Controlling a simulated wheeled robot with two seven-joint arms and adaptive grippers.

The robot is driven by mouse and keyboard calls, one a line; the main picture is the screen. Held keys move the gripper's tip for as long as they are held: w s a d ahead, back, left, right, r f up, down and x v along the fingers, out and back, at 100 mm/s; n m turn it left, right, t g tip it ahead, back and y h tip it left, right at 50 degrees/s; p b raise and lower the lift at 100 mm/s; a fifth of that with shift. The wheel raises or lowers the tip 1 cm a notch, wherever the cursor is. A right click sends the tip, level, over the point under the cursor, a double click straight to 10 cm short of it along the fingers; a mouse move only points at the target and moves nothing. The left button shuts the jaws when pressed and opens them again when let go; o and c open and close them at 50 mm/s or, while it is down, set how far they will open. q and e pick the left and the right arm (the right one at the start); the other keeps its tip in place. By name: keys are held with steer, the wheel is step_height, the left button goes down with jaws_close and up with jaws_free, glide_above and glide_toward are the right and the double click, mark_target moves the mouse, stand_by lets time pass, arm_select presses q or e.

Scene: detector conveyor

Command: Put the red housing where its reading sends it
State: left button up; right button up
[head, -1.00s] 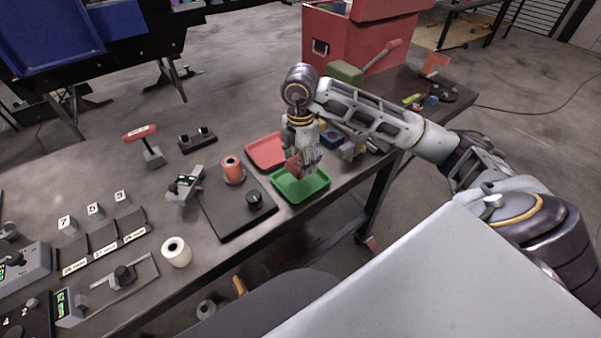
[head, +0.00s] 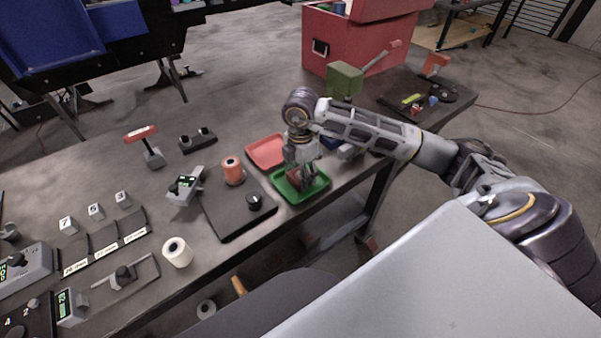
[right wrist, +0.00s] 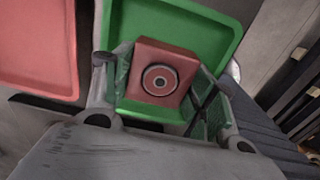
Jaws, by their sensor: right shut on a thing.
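The red housing (right wrist: 152,82) is a small block with a dark ring on its face in the right wrist view. My right gripper (head: 303,180) is shut on it, with a finger at either side. In the head view the housing (head: 293,176) is partly hidden by the fingers. It is at the green tray (head: 320,191), within the tray's outline; I cannot tell whether it touches the tray floor. The red tray (head: 262,151) lies beside the green one. A grey box with a small lit display (head: 185,183), too small to read, stands left of the trays. My left gripper is out of view.
A large red toolbox (head: 345,45) and an olive-green object (head: 344,80) are behind the arm.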

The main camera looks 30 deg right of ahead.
steer(key=shift+f, duration=0.15)
steer(key=o, duration=1.3)
steer(key=shift+c, duration=0.2)
step_height(320, 180, up, 12)
steer(key=shift+b, duration=0.4)
steer(key=shift+s, duration=0.1)
stand_by(0.7)
